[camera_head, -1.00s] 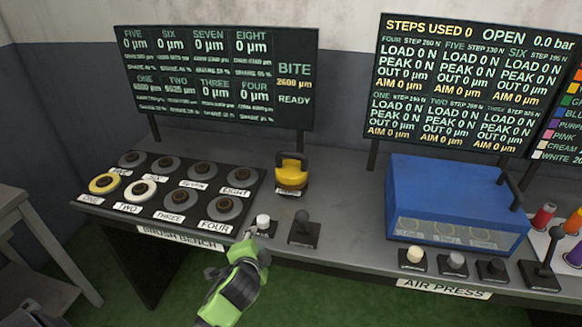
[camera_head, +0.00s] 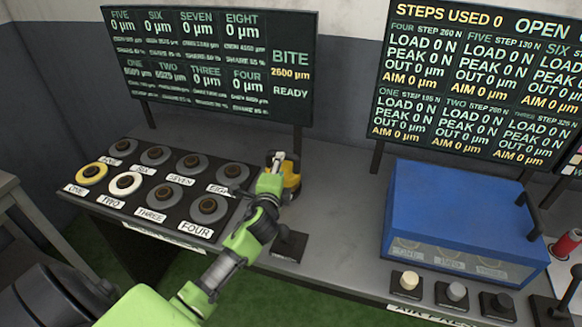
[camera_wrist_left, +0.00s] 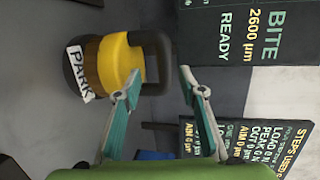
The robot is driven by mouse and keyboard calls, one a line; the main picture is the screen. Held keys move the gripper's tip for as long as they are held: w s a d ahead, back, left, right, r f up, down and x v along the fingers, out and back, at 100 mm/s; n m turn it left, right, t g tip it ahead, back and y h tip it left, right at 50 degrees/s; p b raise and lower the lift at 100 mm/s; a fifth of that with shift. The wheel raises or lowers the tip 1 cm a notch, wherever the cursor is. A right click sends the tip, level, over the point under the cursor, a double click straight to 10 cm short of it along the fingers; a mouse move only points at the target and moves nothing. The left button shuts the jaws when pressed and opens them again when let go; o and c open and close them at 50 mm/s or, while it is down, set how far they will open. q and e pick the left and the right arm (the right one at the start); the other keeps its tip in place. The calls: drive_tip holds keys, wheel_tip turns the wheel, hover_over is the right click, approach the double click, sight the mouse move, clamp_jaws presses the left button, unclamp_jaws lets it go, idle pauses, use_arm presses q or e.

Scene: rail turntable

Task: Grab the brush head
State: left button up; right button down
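The brush head (camera_head: 291,183) is a yellow block with a dark handle, standing on the bench behind the lever base. In the left wrist view the brush head (camera_wrist_left: 114,62) shows its yellow body, brown-black bristle end and a PARK label beside it. My left gripper (camera_head: 276,160) is at the brush head and partly covers it. In the wrist view my left gripper (camera_wrist_left: 160,80) has its two fingers spread apart, with the black handle (camera_wrist_left: 157,58) just ahead of and near the fingertips. I cannot tell whether they touch. My right gripper is not in view.
A black board (camera_head: 75,200) with several round pads lies at left; pads ONE and TWO have yellow and white rings. A lever base (camera_head: 289,246) stands in front, partly behind my arm. Screens (camera_head: 210,65) rise behind the bench.

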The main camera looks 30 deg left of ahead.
sight(283, 167)
use_arm(q)
drive_tip(key=shift+w+a, duration=0.2)
drive_tip(key=shift+w, duration=0.25)
drive_tip(key=shift+w+a+r+p, duration=0.15)
drive_tip(key=shift+w+a+p, duration=0.1)
drive_tip(key=shift+a+p, duration=0.1)
drive_tip(key=p+x, duration=0.1)
drive_tip(key=x, duration=0.3)
drive_tip(key=shift+w+d+r, duration=0.1)
drive_tip(key=shift+w+d, duration=0.05)
drive_tip(key=shift+w+a, duration=0.2)
drive_tip(key=shift+w, duration=0.15)
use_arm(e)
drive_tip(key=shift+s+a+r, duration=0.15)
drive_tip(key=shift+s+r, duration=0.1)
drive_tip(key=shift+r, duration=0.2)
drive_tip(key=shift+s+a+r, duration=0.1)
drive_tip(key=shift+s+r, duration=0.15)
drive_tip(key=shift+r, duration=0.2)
use_arm(q)
drive_tip(key=shift+c, duration=0.3)
clamp_jaws()
drive_tip(key=shift+w+r, duration=0.1)
